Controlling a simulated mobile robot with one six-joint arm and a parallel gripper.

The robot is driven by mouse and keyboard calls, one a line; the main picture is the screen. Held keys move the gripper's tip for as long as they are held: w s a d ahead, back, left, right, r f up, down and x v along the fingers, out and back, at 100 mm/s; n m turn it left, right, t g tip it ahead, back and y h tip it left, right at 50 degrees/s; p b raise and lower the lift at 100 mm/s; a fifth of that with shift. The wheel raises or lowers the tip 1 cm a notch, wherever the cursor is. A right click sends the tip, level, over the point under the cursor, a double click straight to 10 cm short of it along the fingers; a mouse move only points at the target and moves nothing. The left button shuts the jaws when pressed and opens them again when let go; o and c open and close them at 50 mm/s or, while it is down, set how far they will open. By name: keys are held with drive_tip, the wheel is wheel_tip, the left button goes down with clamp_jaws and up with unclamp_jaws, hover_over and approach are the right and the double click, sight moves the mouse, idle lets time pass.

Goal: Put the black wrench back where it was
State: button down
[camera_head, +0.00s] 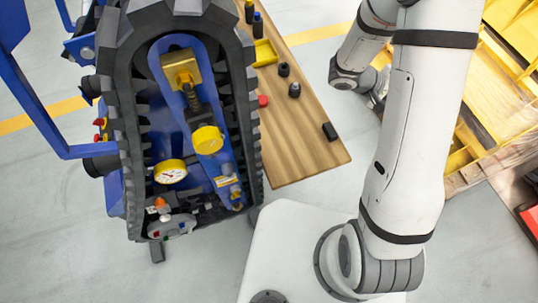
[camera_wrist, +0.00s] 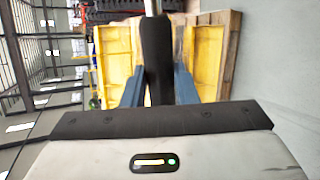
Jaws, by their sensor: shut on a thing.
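In the wrist view, my gripper (camera_wrist: 158,88) has two blue fingers closed on both sides of the black wrench (camera_wrist: 157,58). The wrench's thick black handle stands between the fingers, and a silver shaft runs out past the top edge, so its far end is out of view. In the head view, my white arm fills the right side; the gripper and the wrench do not show there. A wooden table (camera_head: 304,145) stands behind the tracked carrier (camera_head: 137,190).
The table bears a yellow tray (camera_head: 265,52), dark round pieces (camera_head: 294,90), a small black block (camera_head: 330,131) and a red piece (camera_head: 263,101). Its front end has bare wood. A yellow-and-wood crate (camera_head: 497,100) stands at the right, also ahead in the wrist view (camera_wrist: 205,70).

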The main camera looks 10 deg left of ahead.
drive_tip(key=s+a+f+m+g+y+b, duration=0.55)
drive_tip(key=s+m+y, duration=0.25)
drive_tip(key=m, duration=0.2)
drive_tip(key=a+r+m+t+y+b, duration=0.15)
drive_tip(key=a+m+y+b, duration=0.45)
drive_tip(key=a, duration=0.9)
drive_tip(key=shift+m+t+h, duration=0.4)
drive_tip(key=shift+m+h, duration=0.1)
drive_tip(key=shift+h, duration=0.1)
drive_tip(key=f, duration=0.3)
drive_tip(key=f+p, duration=0.1)
drive_tip(key=f, duration=0.2)
drive_tip(key=w+f+p, duration=0.1)
drive_tip(key=f, duration=0.2)
drive_tip(key=shift+d+f, duration=0.1)
drive_tip(key=shift+d, duration=0.15)
drive_tip(key=c, duration=1.4)
unclamp_jaws()
drive_tip(key=shift+f, duration=0.1)
drive_tip(key=shift+o, duration=1.3)
